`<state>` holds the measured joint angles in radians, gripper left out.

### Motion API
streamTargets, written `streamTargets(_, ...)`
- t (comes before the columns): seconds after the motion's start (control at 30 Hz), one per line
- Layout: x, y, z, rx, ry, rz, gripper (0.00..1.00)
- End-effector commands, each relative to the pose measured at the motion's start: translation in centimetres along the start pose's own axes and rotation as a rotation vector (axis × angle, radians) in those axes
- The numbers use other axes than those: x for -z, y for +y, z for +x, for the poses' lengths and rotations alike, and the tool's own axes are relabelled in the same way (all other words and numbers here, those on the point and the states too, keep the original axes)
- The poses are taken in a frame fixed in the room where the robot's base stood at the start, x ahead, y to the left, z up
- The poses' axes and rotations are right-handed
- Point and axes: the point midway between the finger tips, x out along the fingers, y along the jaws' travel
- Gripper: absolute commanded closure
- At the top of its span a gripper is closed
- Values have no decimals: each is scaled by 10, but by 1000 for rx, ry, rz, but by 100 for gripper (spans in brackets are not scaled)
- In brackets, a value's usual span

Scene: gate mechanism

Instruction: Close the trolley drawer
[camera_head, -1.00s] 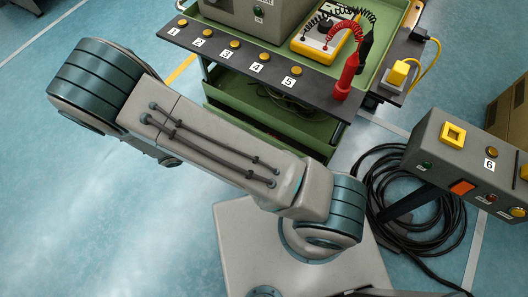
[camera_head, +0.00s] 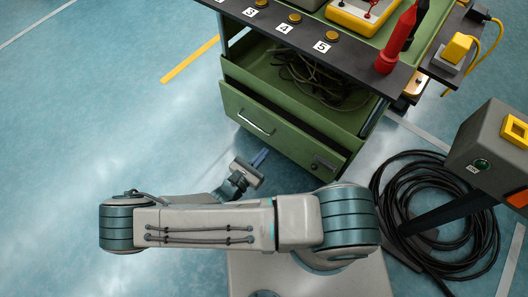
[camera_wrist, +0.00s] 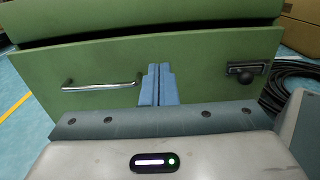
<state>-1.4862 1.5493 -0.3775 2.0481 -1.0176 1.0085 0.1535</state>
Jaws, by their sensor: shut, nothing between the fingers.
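The green trolley (camera_head: 285,85) stands at the upper middle of the head view. Its drawer (camera_head: 275,128) is pulled out, with a dark gap along the top of its front. The drawer front has a silver bar handle (camera_head: 256,122) on the left and a dark latch or knob (camera_head: 325,166) on the right. My gripper (camera_head: 262,157) is low in front of the drawer front. In the wrist view its blue fingers (camera_wrist: 157,86) are together, empty, and point at the drawer front (camera_wrist: 200,75) between the handle (camera_wrist: 102,86) and the dark knob (camera_wrist: 246,74). Whether they touch it I cannot tell.
Coiled black cable (camera_head: 435,215) lies on the floor right of the trolley, beside a grey control box (camera_head: 490,150) on a post. Cables (camera_head: 315,85) lie in the trolley's open shelf space. The floor left of the trolley is clear.

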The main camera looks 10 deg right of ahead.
Motion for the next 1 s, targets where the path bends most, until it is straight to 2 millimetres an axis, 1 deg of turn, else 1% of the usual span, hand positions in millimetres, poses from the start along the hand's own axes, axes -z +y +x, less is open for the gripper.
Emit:
streamTargets(0.03,2,-1,11,3,-3,-1,100)
streamTargets(0.1,2,-2,26,5,-3,-2,100)
streamTargets(0.3,2,-2,70,4,-3,-2,100)
streamTargets(0.5,2,-2,100,4,-1,-1,100)
streamTargets(0.6,2,-2,109,4,1,-1,100)
streamTargets(0.7,1,-2,114,4,0,0,100)
streamTargets(1.0,0,-1,115,4,1,1,100)
